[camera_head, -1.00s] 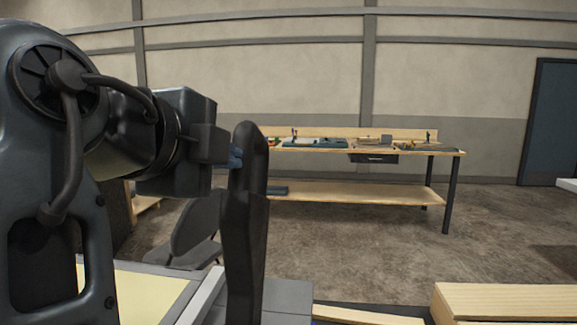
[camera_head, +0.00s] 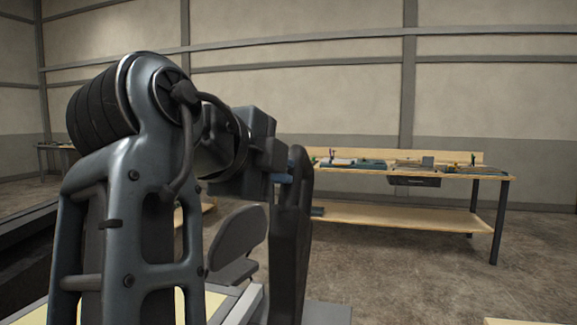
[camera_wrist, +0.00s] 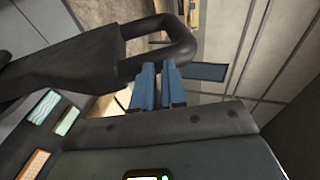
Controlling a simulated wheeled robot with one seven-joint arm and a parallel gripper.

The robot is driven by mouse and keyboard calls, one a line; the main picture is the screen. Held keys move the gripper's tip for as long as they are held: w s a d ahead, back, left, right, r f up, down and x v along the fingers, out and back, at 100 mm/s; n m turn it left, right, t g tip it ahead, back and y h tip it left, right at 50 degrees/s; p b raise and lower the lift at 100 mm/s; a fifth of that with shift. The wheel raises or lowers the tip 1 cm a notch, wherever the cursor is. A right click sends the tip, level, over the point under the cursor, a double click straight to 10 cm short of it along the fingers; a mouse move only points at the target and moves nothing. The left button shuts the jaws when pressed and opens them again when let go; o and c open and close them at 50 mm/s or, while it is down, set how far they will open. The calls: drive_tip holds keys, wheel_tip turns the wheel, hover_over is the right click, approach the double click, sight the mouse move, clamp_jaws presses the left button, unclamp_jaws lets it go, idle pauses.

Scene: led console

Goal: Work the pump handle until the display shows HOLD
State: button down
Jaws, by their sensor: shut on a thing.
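The pump handle (camera_head: 288,240) is a thick dark bar with a loop at its top, standing upright in the head view. In the wrist view the handle (camera_wrist: 85,65) runs in from the left and ends in a rounded loop. My gripper (camera_head: 284,178) reaches the upper part of the handle from the left. Its blue fingers (camera_wrist: 158,82) are shut on the loop's near bar, which hides part of the tips. A small lit green screen (camera_wrist: 150,177) is cut off at the wrist view's bottom edge; I cannot read it or tell what it belongs to.
A wooden workbench (camera_head: 400,216) with tools stands against the back wall. A grey chair (camera_head: 238,242) is behind the handle. Coloured panels (camera_wrist: 68,120) lie at the lower left of the wrist view. The concrete floor (camera_head: 390,280) at the right is open.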

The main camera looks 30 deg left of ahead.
drive_tip(key=v, duration=0.7)
drive_tip(key=shift+s+r, duration=0.2)
drive_tip(key=shift+s, duration=0.1)
idle(0.3)
drive_tip(key=shift+d+f, duration=0.1)
drive_tip(key=shift+d, duration=0.05)
idle(1.0)
